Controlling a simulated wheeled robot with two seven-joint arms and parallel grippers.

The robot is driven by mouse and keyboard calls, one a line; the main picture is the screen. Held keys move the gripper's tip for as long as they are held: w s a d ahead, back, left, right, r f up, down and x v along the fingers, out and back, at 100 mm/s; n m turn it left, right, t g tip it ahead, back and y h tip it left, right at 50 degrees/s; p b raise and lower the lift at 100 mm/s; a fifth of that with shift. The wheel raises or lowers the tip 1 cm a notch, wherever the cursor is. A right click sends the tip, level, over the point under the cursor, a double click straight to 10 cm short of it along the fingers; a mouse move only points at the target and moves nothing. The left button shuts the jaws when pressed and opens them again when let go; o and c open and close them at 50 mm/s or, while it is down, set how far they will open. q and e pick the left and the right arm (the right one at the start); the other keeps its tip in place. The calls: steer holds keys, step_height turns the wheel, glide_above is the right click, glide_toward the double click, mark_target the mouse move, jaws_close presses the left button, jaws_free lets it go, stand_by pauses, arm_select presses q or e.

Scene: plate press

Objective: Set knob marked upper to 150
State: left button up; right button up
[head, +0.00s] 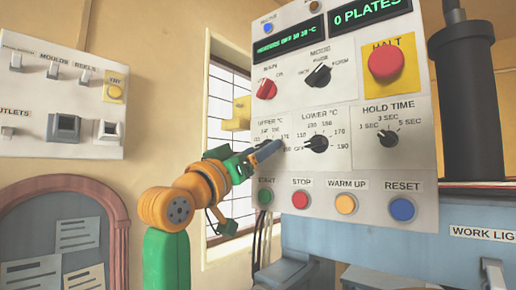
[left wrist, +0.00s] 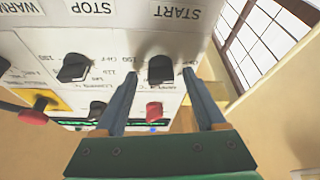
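In the left wrist view, which is upside down, the black upper knob (left wrist: 161,69) sits on the panel between the two blue fingers of my left gripper (left wrist: 160,82). The fingers are apart, with a gap on each side of the knob. Which number the knob points to cannot be read. My right gripper is in neither view.
The lower knob (head: 317,143) is close right of the gripper. The hold time knob (head: 388,139), red knob (head: 266,89) and halt button (head: 386,61) are on the same panel. Start (head: 265,196), stop (head: 301,200), warm up (head: 345,204) and reset (head: 402,209) buttons line its bottom.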

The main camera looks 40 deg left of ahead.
arm_select(q)
steer(key=shift+s, duration=0.1)
jaws_close()
